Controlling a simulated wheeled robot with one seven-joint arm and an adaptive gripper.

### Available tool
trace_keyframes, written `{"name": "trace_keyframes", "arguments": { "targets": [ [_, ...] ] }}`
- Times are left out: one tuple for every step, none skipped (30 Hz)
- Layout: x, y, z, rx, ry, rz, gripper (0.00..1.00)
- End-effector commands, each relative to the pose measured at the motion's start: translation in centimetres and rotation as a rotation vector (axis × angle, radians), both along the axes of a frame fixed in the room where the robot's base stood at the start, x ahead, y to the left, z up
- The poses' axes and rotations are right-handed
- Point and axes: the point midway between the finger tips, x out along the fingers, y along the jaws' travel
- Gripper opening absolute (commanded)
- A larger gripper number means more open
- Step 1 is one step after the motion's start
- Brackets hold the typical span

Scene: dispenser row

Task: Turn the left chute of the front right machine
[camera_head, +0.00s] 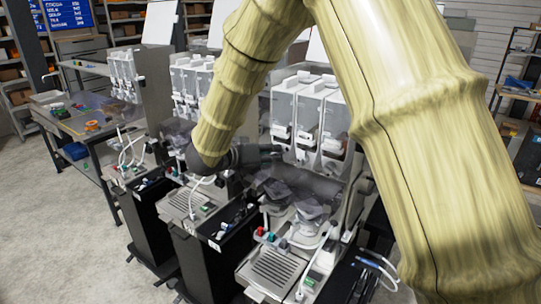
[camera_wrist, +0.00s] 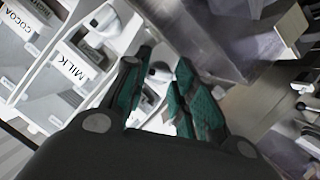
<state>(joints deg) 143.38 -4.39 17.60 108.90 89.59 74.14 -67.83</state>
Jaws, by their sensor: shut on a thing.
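The front right machine (camera_head: 311,112) has clear upright canisters in a row, with white chutes below them. Its left chute (camera_head: 280,133) is at the left end of the row. My gripper (camera_head: 268,157) is at the left side of this machine, below the canisters, and partly hidden by my arm. In the wrist view, my gripper's green-padded fingers (camera_wrist: 168,100) are closed around a white chute (camera_wrist: 158,72), taken to be the left one. Much of this chute is hidden by the fingers, so its turn angle cannot be told.
Another white chute (camera_wrist: 103,22) and a label reading MILK (camera_wrist: 76,63) are close beside the fingers. A drip tray (camera_head: 272,270) is at the machine's front. More machines (camera_head: 190,90) stand to the left. Open floor (camera_head: 60,220) lies at left.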

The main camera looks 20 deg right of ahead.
Motion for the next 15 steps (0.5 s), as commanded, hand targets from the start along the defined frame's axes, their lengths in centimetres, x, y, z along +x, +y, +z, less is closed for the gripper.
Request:
{"name": "trace_keyframes", "arguments": {
  "targets": [
    [0.1,0.08,-0.07,-0.027,0.033,0.0,0.03],
    [0.13,0.1,-0.08,-0.044,0.055,0.0,0.03],
    [0.12,0.1,-0.09,-0.068,0.085,0.0,0.03],
    [0.13,0.11,-0.13,-0.085,0.108,0.0,0.03],
    [0.14,0.11,-0.16,-0.103,0.131,0.0,0.03],
    [0.18,0.13,-0.19,-0.126,0.161,0.0,0.03],
    [0.21,0.14,-0.21,-0.143,0.184,0.0,0.03],
    [0.23,0.15,-0.2,-0.16,0.206,0.0,0.03],
    [0.23,0.16,-0.21,-0.185,0.236,0.0,0.03],
    [0.24,0.18,-0.24,-0.202,0.258,0.001,0.03],
    [0.25,0.19,-0.26,-0.22,0.28,0.0,0.03],
    [0.28,0.22,-0.32,-0.243,0.31,0.001,0.03],
    [0.29,0.23,-0.34,-0.26,0.332,0.0,0.03],
    [0.3,0.23,-0.33,-0.279,0.355,0.0,0.03],
    [0.32,0.24,-0.36,-0.301,0.385,0.001,0.03]
  ]
}}
